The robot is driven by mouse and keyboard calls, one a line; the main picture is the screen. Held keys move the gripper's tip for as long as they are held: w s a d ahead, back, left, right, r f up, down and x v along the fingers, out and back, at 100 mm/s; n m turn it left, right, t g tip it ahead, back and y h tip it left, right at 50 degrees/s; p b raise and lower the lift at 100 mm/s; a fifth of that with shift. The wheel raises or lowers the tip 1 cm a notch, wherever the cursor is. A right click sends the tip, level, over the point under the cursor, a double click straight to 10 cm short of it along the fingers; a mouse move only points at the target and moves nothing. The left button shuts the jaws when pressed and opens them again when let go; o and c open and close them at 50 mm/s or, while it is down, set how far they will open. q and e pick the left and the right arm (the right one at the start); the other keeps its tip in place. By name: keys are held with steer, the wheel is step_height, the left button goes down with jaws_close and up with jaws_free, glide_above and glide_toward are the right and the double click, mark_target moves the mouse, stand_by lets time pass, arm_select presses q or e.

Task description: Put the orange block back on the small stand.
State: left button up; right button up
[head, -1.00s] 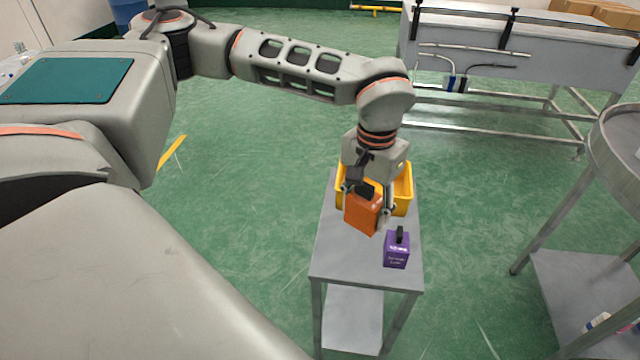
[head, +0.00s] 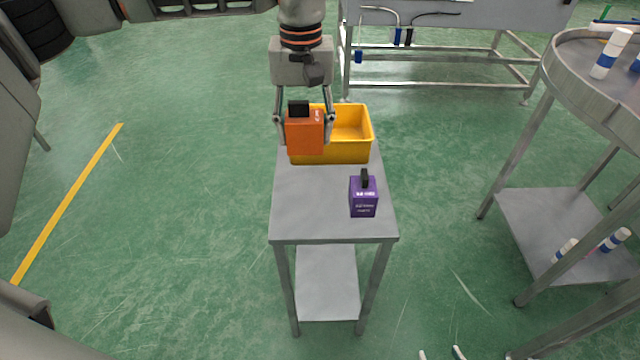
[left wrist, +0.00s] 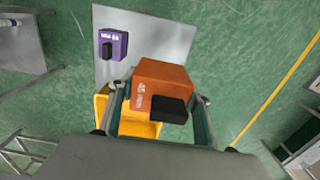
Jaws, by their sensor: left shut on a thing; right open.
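The orange block (head: 304,134), with a black top handle, is upright between the fingers of my left gripper (head: 303,119), which is shut on it. In the head view it covers the left front part of the yellow bin. In the left wrist view the orange block (left wrist: 162,86) shows between the fingers, over the stand's edge; its height above the top is hard to tell. The small stand (head: 315,215) is a grey metal table with a lower shelf. Only the fingertips of my right gripper (head: 440,354) show at the bottom edge, apart and empty.
The yellow bin (head: 355,150) stands at the stand's far end. A purple block (head: 363,198) with a black handle stands near its right front. The stand's front left is clear. A round metal table (head: 560,75) with bottles is at right; a steel bench (head: 470,20) is behind.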

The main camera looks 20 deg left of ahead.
arm_select(q)
step_height(320, 180, down, 14)
steer(key=shift+r+b, duration=0.25)
steer(key=shift+b, duration=0.4)
steer(key=shift+f, duration=2.5)
arm_select(e)
steer(key=shift+w+d+f, duration=0.2)
steer(key=shift+d+f, duration=0.15)
steer(key=shift+f, duration=0.35)
arm_select(q)
steer(key=shift+f+b, duration=0.2)
steer(key=shift+b, duration=0.1)
steer(key=o, duration=1.4)
